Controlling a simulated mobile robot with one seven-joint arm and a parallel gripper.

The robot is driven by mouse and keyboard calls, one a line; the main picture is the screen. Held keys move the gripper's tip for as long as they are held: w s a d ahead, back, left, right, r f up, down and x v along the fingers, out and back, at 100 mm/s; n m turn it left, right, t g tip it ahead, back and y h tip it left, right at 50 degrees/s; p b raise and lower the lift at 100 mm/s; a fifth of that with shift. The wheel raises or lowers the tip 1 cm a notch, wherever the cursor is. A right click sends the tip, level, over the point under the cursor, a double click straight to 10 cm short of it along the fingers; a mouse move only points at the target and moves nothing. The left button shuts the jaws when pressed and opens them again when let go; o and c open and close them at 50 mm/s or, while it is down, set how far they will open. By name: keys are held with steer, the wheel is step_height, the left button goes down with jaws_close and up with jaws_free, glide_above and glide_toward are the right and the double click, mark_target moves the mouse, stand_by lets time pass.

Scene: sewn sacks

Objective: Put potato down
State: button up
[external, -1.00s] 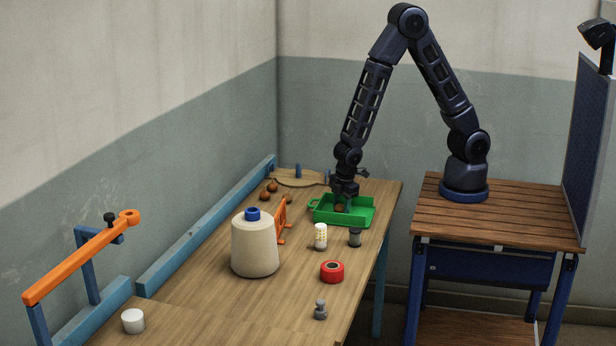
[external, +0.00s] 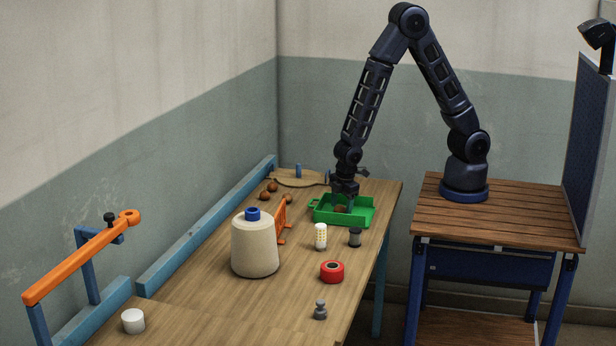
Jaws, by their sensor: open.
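A brown potato (external: 341,209) is low inside the green tray (external: 366,216), mostly hidden by the gripper and the tray's near wall. My gripper (external: 343,204) points straight down into the tray, with its fingers at the potato. The fingers are open; they are small and dark here, and I cannot tell whether they touch the potato. More brown potatoes (external: 264,196) lie on the table left of the tray.
A cream thread cone (external: 255,248) and an orange bracket (external: 283,217) stand left of the tray. A white patterned cylinder (external: 320,237), a dark spool (external: 355,237), a red tape roll (external: 332,271) and a grey weight (external: 320,309) stand in front. A round wooden board (external: 295,181) lies behind.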

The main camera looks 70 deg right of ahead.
mark_target(344, 209)
step_height(344, 209, up, 11)
steer(key=s, duration=0.1)
steer(key=s+d+r+m+t, duration=0.1)
steer(key=s+d+r+m, duration=0.15)
steer(key=d+r, duration=0.5)
steer(key=s+d+r+m, duration=0.1)
steer(key=d+r+m, duration=0.2)
steer(key=d+r, duration=0.45)
steer(key=s+d+r+m+t, duration=0.2)
steer(key=s+d+r+m, duration=0.3)
steer(key=s+d+r, duration=0.4)
steer(key=s+r, duration=0.2)
steer(key=s, duration=0.4)
steer(key=shift+r+y, duration=0.3)
steer(key=shift+y, duration=0.1)
